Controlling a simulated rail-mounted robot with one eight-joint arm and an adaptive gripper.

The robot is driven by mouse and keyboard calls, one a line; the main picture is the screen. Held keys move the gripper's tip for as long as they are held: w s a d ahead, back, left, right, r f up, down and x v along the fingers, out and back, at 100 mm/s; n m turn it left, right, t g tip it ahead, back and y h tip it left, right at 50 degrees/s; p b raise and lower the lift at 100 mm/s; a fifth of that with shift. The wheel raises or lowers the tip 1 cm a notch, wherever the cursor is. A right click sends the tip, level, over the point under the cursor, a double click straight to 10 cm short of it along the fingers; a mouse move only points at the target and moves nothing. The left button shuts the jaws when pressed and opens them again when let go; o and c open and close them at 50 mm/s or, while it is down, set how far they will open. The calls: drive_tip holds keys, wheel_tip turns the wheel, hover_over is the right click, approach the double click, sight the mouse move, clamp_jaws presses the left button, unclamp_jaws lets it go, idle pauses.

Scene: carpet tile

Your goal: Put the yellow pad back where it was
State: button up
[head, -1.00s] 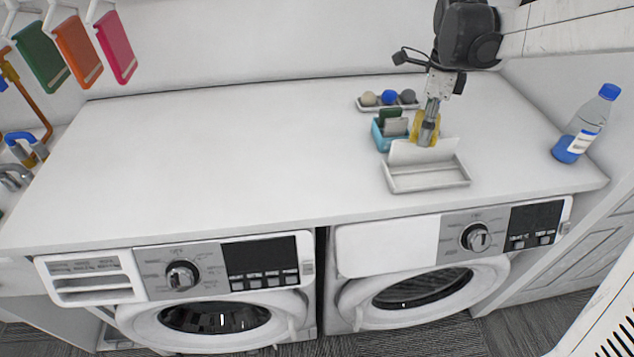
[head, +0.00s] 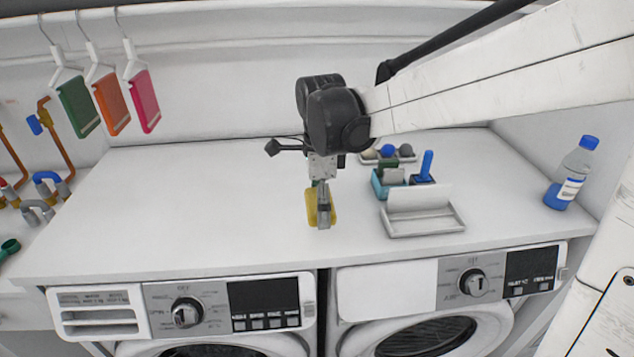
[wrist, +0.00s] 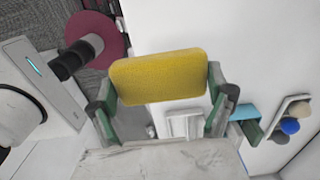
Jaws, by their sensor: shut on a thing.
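The yellow pad (head: 311,207) is between the fingers of my gripper (head: 323,213), which is shut on it. In the head view the pad hangs upright at the middle of the white counter, left of the small containers. I cannot tell how far its lower edge is from the surface. In the wrist view the pad (wrist: 160,76) spans the space between the two fingers. A teal holder (head: 379,190) with a grey and a dark green pad in it stands to the right.
A white tray (head: 437,228) with an upright white panel, a dark holder with a blue handle (head: 427,165) and a tray of balls (head: 388,152) stand right. A bottle (head: 571,178) is at far right. The counter's left is clear. Pads hang at the upper left.

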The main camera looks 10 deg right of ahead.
drive_tip(key=p, duration=0.1)
hover_over(348, 222)
wheel_tip(348, 222, down, 6)
drive_tip(key=shift+r, duration=0.15)
drive_tip(key=shift+f+p, duration=0.5)
drive_tip(key=shift+f, duration=1.6)
drive_tip(key=shift+f, duration=0.15)
drive_tip(key=o, duration=1.1)
wheel_tip(348, 222, up, 12)
drive_tip(key=b, duration=0.1)
drive_tip(key=s+r+n+t, duration=0.1)
drive_tip(key=s+n+t, duration=0.1)
drive_tip(key=s+n, duration=0.4)
drive_tip(key=s+r+n+t, duration=0.1)
drive_tip(key=s+n+t, duration=0.1)
drive_tip(key=s+n, duration=0.4)
drive_tip(key=s+r+n+t, duration=0.1)
drive_tip(key=s+n+t, duration=0.2)
drive_tip(key=s+n, duration=0.3)
drive_tip(key=shift+s+a+r+n, duration=0.1)
drive_tip(key=shift+s+n, duration=0.1)
drive_tip(key=shift+s, duration=1.15)
drive_tip(key=shift+s+r+n, duration=0.1)
drive_tip(key=shift+s+n, duration=0.1)
drive_tip(key=shift+s, duration=1.1)
